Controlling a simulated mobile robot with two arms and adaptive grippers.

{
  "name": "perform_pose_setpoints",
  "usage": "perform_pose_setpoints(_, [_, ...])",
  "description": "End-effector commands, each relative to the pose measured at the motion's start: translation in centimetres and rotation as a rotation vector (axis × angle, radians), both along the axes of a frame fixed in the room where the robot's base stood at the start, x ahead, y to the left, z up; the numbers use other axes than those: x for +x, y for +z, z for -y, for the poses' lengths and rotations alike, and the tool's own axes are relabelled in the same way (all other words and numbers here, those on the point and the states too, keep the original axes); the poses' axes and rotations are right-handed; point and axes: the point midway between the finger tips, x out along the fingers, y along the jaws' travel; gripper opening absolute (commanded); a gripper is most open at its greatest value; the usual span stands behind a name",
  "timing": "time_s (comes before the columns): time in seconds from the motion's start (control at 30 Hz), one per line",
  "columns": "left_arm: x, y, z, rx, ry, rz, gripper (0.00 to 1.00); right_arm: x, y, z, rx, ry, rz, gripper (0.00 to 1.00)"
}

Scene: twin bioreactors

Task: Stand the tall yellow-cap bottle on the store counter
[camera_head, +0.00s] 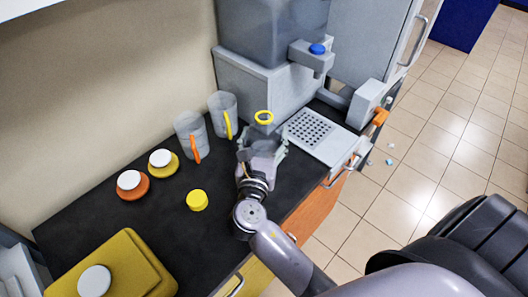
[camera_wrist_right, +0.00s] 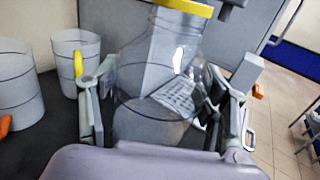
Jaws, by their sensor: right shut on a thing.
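A clear bottle with a yellow ring at its mouth (camera_head: 264,118) is held upright in my right gripper (camera_head: 262,150), over the dark counter (camera_head: 240,215). In the right wrist view the transparent bottle (camera_wrist_right: 160,75) stands between the two fingers, with its yellow rim at the top edge. The fingers are shut on its body. The bottle's base is hidden behind the gripper, so I cannot tell whether it touches the counter. A yellow cap (camera_head: 197,200) lies on the counter to the left of the gripper. My left gripper is not in view.
Two clear jugs, one with an orange handle (camera_head: 195,146) and one with a yellow handle (camera_head: 228,125), stand left of the bottle. White-topped orange (camera_head: 132,193) and yellow (camera_head: 172,168) lids lie farther left. A grey machine with a perforated tray (camera_head: 320,133) is behind right.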

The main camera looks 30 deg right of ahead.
Motion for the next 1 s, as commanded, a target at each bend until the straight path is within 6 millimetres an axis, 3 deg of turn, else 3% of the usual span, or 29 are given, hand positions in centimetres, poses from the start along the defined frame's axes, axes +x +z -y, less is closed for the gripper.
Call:
perform_pose_setpoints(0.17, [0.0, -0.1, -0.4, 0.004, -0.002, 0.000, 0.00, 0.1, -1.1, 0.0, -0.003, 0.000, 0.003, 0.18])
perform_pose_setpoints(0.43, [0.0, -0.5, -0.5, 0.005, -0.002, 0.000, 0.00, 0.1, -4.7, 0.0, -0.003, 0.001, 0.003, 0.18])
perform_pose_setpoints(0.87, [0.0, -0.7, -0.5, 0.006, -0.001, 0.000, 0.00, 0.1, -5.3, 0.0, -0.001, 0.000, 0.005, 0.18])
perform_pose_setpoints(0.9, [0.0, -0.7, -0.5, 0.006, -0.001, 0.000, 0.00, 0.0, -5.5, 0.0, -0.001, 0.000, 0.001, 0.70])
perform_pose_setpoints(1.0, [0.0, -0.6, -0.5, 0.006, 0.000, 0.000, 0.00, 0.0, -5.5, 0.0, -0.001, 0.000, 0.001, 0.77])
